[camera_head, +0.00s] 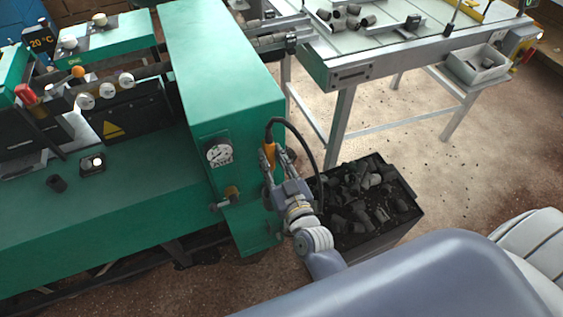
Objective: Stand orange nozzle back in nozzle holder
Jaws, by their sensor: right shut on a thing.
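The orange nozzle (268,151) is in the fingers of my right gripper (271,163), near the right face of the green machine (225,75). A black hose (305,142) arches from the top of the nozzle and curves down to the right of the gripper. The nozzle appears roughly upright. I cannot clearly make out the nozzle holder; it may be hidden behind the gripper. I cannot tell whether the nozzle touches the machine. My left gripper is not in view.
A round gauge (219,153) and a brass fitting (231,191) are on the machine's front, left of the gripper. A black crate (372,246) of dark plugs stands right of my wrist. A metal table (350,72) with plugs is behind. The floor between is open.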

